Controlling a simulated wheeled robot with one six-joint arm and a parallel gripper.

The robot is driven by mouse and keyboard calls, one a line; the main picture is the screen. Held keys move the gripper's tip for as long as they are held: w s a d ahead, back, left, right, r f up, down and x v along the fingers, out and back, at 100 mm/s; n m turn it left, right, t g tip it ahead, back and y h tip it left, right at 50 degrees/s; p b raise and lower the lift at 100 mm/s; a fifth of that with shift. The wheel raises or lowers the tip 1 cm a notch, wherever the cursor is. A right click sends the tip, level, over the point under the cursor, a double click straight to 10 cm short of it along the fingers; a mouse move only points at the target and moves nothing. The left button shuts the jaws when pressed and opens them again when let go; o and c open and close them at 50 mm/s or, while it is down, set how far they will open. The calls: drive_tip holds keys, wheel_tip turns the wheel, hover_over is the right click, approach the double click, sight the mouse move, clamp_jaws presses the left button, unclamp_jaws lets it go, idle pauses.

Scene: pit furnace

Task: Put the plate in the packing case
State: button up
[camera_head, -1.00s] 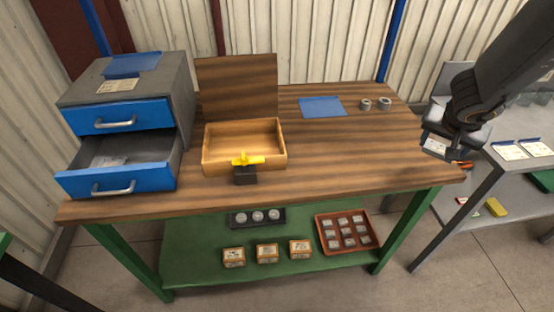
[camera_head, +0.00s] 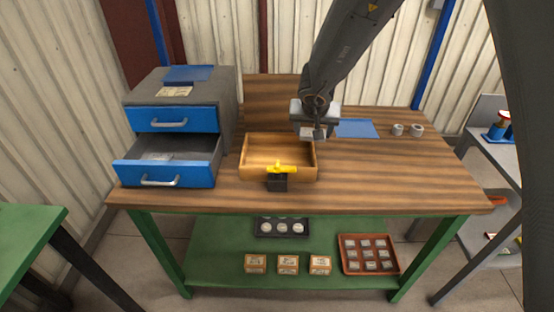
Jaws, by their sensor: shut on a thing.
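The packing case (camera_head: 248,165) is an open wooden box on the workbench, with its wooden lid (camera_head: 270,100) standing up behind it. A yellow clamp-like piece on a black block (camera_head: 278,181) is at its front. My gripper (camera_head: 316,128) is at the case's back right corner in the picture and hides part of it. It is shut on a small grey plate (camera_head: 312,133), which is mostly covered by the fingers. I cannot tell how high the plate is above the case.
A grey cabinet (camera_head: 226,92) with blue drawers stands left, its lower drawer (camera_head: 165,173) pulled out. A blue mat (camera_head: 356,128) and two metal rings (camera_head: 407,130) lie to the right. The green lower shelf (camera_head: 215,243) holds small boxes and a red tray (camera_head: 345,256).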

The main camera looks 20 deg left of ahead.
drive_tip(key=s+a+n+y, duration=0.1)
drive_tip(key=s+a, duration=0.1)
drive_tip(key=a, duration=0.8)
drive_tip(key=b, duration=0.3)
approach(278, 154)
drive_tip(key=shift+w+n, duration=0.3)
drive_tip(key=shift+w, duration=0.2)
drive_tip(key=shift+f+b, duration=1.15)
drive_tip(key=shift+f, duration=1.05)
drive_tip(key=shift+f, duration=0.15)
drive_tip(key=o, duration=1.2)
drive_tip(key=shift+o, duration=0.2)
drive_tip(key=p+v, duration=0.4)
drive_tip(key=v, duration=0.8)
drive_tip(key=shift+r, duration=0.2)
drive_tip(key=shift+w+d, duration=0.1)
drive_tip(key=shift+d, duration=0.1)
